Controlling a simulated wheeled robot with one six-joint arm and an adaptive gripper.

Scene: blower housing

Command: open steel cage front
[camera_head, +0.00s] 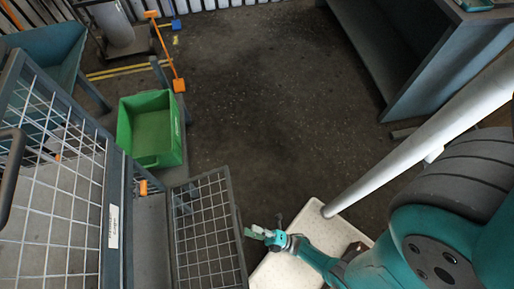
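The steel cage (118,185) stands at the left, with a grey frame and white wire mesh. A dark curved handle shows at the picture's left edge. A grey-framed mesh panel (207,228), which looks like the cage's front, stands out at an angle to the right of the frame, with a gap between them at the top. My gripper (258,233) is small in view, just right of this panel's right edge. I cannot tell whether it touches the panel or whether its fingers are open. The panel's lower end is cut off.
A green bin (151,130) stands behind the cage. An orange-ended bar (165,50) leans near it. A blue-grey workbench (440,60) stands at the upper right. The dark floor (270,110) between them is clear. A pale pole (420,145) crosses the right side.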

